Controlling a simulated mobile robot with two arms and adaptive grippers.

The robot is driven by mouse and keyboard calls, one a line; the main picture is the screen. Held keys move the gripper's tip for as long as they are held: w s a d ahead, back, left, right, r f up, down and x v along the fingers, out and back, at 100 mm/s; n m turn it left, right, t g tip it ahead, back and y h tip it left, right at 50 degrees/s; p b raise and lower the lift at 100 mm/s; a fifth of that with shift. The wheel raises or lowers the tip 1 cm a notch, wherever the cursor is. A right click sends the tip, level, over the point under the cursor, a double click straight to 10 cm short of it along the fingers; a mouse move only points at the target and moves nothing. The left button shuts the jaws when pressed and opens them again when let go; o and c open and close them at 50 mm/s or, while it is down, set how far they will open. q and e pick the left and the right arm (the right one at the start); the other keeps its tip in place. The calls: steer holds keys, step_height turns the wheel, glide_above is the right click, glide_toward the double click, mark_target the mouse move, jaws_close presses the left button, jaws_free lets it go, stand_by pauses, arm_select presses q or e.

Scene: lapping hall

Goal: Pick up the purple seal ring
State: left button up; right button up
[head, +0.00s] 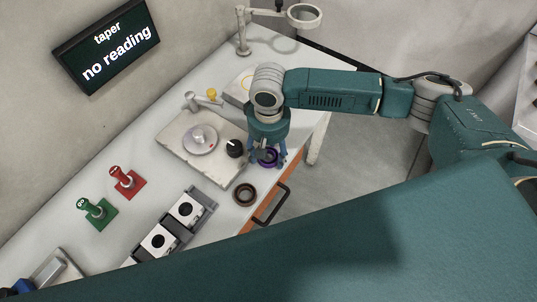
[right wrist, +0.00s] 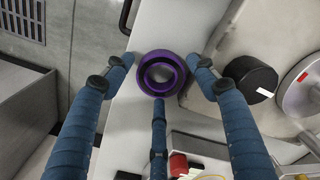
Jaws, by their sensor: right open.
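The purple seal ring (right wrist: 162,73) lies on the white bench, between the spread fingers of my right gripper in the right wrist view. In the head view the purple ring (head: 268,156) is partly hidden behind the fingers. My right gripper (head: 266,152) points down over it from above. Its blue fingers (right wrist: 160,85) are open around the ring, with a gap on the sides, and it holds nothing. My left gripper is not in view.
A turntable plate (head: 172,151) with a black knob (head: 234,148) stands left of the ring. A dark brown ring (head: 244,195) lies nearer. Red (head: 127,181) and green (head: 97,211) stands and grey fixtures (head: 186,210) sit further left. The bench edge is close on the right.

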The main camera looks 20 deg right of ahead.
steer(key=c, duration=1)
steer(key=shift+o, duration=0.2)
